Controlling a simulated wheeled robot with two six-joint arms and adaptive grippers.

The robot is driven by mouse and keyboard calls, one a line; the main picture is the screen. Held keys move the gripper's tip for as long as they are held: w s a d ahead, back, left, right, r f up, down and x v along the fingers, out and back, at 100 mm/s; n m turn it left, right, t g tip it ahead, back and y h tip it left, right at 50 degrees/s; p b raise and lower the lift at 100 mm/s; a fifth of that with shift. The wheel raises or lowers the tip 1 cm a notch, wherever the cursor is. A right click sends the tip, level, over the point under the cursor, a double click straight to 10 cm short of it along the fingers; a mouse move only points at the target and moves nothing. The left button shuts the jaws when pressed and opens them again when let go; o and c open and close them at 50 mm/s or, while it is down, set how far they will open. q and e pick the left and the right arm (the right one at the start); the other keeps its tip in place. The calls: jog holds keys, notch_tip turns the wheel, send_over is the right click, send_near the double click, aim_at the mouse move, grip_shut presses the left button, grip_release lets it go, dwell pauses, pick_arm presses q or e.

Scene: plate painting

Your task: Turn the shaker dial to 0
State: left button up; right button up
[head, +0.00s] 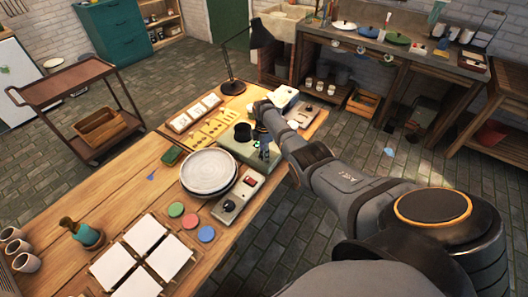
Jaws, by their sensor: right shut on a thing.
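A green-grey unit with a dark round cup on top (228,152), which looks like the shaker, stands on the wooden table past the stacked plates. My right arm reaches in from the right, and my right gripper (263,132) is at the right side of this unit. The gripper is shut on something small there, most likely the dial. The arm and fingers hide the dial, so its setting cannot be read. My left gripper is not in view.
Stacked plates (209,170) and a grey box with a dark knob and red light (238,198) stand close in front. Another knobbed box (302,115) and a white box (284,96) are behind. A black lamp (232,86) rises at the back edge.

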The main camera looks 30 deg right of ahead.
jog(key=shift+n, duration=0.4)
jog(key=o, duration=1.2)
jog(key=shift+c, duration=0.2)
notch_tip(320, 180, up, 12)
